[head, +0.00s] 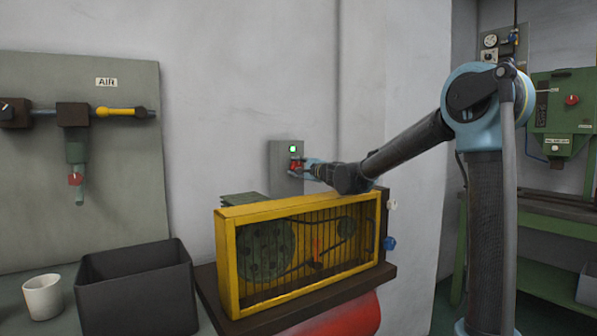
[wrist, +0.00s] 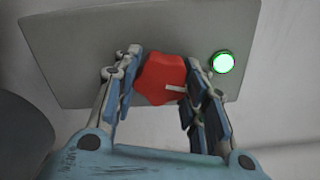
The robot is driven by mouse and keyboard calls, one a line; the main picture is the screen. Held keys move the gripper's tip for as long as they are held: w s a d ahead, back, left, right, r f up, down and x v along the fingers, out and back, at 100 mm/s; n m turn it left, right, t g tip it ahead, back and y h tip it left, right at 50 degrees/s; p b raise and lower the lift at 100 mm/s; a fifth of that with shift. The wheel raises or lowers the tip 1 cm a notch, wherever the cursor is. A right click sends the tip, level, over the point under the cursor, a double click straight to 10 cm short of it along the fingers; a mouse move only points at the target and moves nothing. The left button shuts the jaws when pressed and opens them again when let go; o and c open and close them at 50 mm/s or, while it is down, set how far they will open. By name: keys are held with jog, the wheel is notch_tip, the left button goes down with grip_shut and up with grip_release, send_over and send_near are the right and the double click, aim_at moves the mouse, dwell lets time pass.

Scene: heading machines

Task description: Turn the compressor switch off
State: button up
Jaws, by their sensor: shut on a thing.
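The compressor switch is a red rotary knob (wrist: 160,76) on a grey wall box (head: 282,155); the box also shows in the wrist view (wrist: 60,55). A white mark on the knob points to the right in the wrist view. A green lamp (wrist: 223,62) beside the knob is lit; it also shows in the head view (head: 293,149). My gripper (wrist: 158,92) is shut on the knob, with one blue-padded finger on each side. In the head view my gripper (head: 303,168) reaches the box from the right and partly covers the knob.
A yellow belt guard (head: 228,262) stands below the box, above a red tank (head: 350,318). At left are a dark bin (head: 140,300), a white cup (head: 43,297) and an air panel (head: 120,190). A green machine (head: 553,115) stands at the right.

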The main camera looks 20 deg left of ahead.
jog(key=shift+d+n, duration=0.1)
jog(key=shift+n, duration=1.5)
jog(key=o, duration=1.1)
jog(key=v, duration=1.1)
jog(key=shift+s+d, duration=0.2)
jog(key=shift+d, duration=0.15)
